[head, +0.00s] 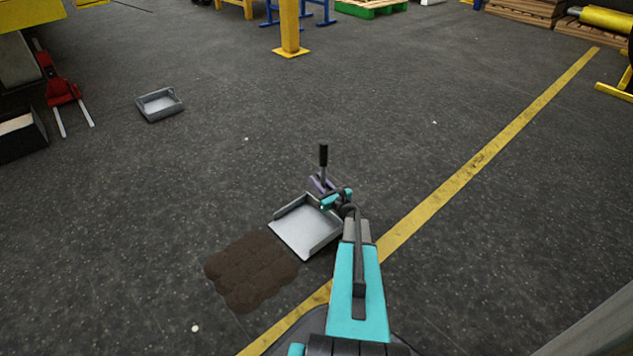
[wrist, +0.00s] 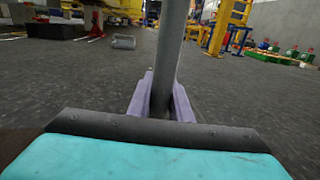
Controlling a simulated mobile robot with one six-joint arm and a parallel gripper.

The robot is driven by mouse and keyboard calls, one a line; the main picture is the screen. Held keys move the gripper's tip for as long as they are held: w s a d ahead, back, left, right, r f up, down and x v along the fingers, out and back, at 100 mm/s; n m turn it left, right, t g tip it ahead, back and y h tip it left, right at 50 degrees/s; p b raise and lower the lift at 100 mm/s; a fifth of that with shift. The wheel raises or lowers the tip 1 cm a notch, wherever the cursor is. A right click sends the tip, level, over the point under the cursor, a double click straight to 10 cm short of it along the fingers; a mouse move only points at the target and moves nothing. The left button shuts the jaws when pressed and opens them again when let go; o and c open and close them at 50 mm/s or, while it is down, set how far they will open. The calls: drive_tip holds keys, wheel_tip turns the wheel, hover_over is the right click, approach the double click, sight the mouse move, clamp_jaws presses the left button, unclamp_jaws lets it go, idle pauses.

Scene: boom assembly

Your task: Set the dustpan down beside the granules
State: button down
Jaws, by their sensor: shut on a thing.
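The dustpan (head: 305,228) is a pale metal pan with raised sides and an upright dark-topped handle. In the head view it is at or just above the floor, its open front edge toward the granules; I cannot tell whether it touches. My gripper (head: 325,184) is shut on its handle, and in the wrist view the two purple fingers (wrist: 161,100) close around the grey handle post (wrist: 171,50). The granules (head: 250,271) are a dark brown patch on the floor, just left of and nearer than the pan.
A grey tray (head: 159,104) stands on the floor at the upper left, near a red pallet jack (head: 60,88). A yellow post (head: 290,28) rises at the back. A yellow floor line (head: 480,158) runs diagonally on the right. The floor around the pan is mostly clear.

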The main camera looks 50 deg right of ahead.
drive_tip(key=shift+f, duration=0.3)
drive_tip(key=c, duration=1.6)
unclamp_jaws()
drive_tip(key=shift+f, duration=0.2)
drive_tip(key=shift+r, duration=0.15)
drive_tip(key=p+v, duration=0.3)
drive_tip(key=v, duration=0.9)
drive_tip(key=shift+p, duration=0.3)
